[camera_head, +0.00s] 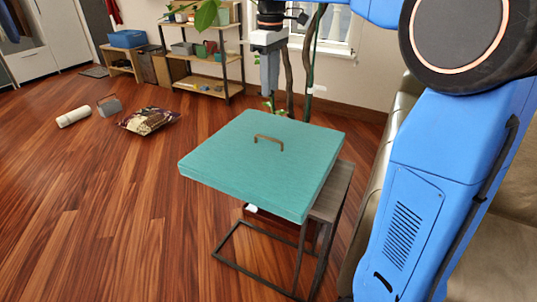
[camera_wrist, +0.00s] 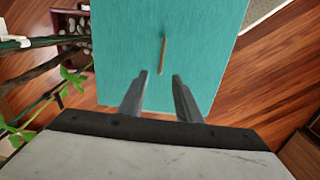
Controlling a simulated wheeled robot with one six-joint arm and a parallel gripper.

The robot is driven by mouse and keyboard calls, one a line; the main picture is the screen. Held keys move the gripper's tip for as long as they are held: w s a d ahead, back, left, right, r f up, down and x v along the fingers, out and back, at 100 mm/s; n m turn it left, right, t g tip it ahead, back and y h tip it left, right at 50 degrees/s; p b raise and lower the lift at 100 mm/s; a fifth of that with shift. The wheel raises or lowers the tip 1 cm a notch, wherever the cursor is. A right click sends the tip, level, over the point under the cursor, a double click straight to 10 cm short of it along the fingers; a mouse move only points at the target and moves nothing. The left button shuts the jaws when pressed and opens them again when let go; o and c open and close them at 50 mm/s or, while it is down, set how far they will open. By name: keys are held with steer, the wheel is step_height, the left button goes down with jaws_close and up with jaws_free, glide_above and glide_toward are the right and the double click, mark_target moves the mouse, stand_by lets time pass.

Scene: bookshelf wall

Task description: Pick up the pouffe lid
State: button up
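The pouffe lid (camera_head: 240,165) is a flat teal square pad with a small brown handle (camera_head: 268,142) on top. It rests on or over a small side table with a dark metal frame (camera_head: 343,185). In the wrist view the teal lid (camera_wrist: 120,40) fills the upper middle, with its handle (camera_wrist: 163,56) just beyond the fingertips. My gripper (camera_head: 270,88) hangs above the far side of the lid, pointing down and apart from it. In the wrist view its two fingers (camera_wrist: 161,75) are apart with nothing between them.
A leafy plant with thin trunks (camera_head: 308,70) stands behind the lid, close to my gripper. A sofa (camera_head: 395,125) is at the right. A shelf (camera_head: 205,80) stands at the back.

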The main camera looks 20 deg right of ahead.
step_height(320, 180, down, 12)
steer(key=shift+w+a+f, duration=0.1)
steer(key=shift+w, duration=0.05)
glide_above(268, 149)
steer(key=w, duration=0.1)
steer(key=shift+w+d+f, duration=0.1)
steer(key=shift+d+f, duration=0.05)
steer(key=shift+f, duration=1.15)
steer(key=shift+w+d+f, duration=0.1)
steer(key=shift+d+f, duration=0.05)
steer(key=shift+f, duration=1.15)
jaws_close()
